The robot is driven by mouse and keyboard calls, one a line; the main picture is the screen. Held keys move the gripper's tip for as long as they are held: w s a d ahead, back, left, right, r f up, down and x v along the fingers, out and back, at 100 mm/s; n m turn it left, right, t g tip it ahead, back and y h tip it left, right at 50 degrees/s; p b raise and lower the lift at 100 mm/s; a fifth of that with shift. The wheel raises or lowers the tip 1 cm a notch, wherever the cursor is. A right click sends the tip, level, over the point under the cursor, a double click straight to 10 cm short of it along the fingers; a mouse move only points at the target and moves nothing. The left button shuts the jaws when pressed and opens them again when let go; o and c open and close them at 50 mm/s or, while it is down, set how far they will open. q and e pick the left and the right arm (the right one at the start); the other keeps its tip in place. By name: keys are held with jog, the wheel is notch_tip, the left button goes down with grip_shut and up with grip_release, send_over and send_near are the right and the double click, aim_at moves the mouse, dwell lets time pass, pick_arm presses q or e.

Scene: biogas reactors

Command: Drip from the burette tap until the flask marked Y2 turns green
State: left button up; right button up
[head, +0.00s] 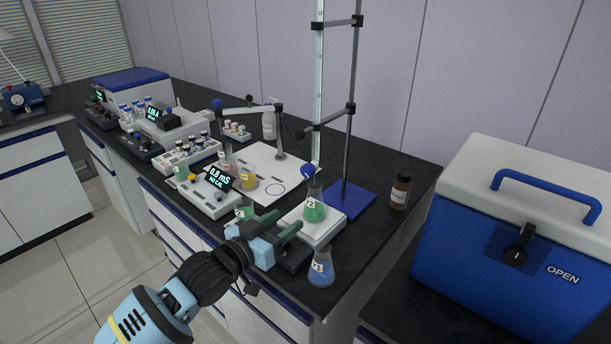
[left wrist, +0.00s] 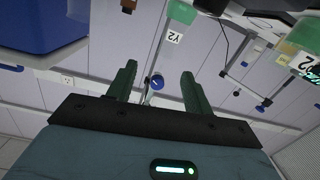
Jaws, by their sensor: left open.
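The flask marked Y2 (head: 315,210) stands on a white stirrer plate (head: 316,236) under the burette, and its liquid looks green. The burette (head: 318,80) is clamped upright on a stand with a blue base (head: 345,198). Its blue tap (head: 308,170) is just above the flask's mouth. My left gripper (head: 281,222) is open and empty, in front of and left of the Y2 flask. In the left wrist view the tap (left wrist: 157,82) appears between the open fingers, some way beyond them, and the Y2 flask (left wrist: 180,20) is at the top. My right gripper is not in view.
A flask with blue liquid (head: 321,270) stands at the bench's front edge. Another green flask (head: 243,214) is partly behind my gripper. A meter (head: 208,194) reads 0.8 mS. A brown bottle (head: 400,191) stands right of the stand, and a blue cool box (head: 480,265) is farther right.

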pick_arm(q)
jog(key=h, duration=0.1)
send_near(305, 173)
jog(key=x, duration=0.2)
jog(key=shift+m, duration=0.4)
jog(key=shift+b+x, duration=0.45)
jog(key=shift+x, duration=3.65)
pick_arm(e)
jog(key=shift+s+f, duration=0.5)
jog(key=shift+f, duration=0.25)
pick_arm(q)
jog(key=shift+c, duration=0.3)
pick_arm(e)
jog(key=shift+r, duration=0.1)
pick_arm(q)
jog(key=c, duration=0.9)
jog(key=shift+r+n, duration=0.15)
jog(key=shift+n, duration=0.85)
jog(key=shift+n+p, duration=0.3)
jog(key=shift+n, duration=0.6)
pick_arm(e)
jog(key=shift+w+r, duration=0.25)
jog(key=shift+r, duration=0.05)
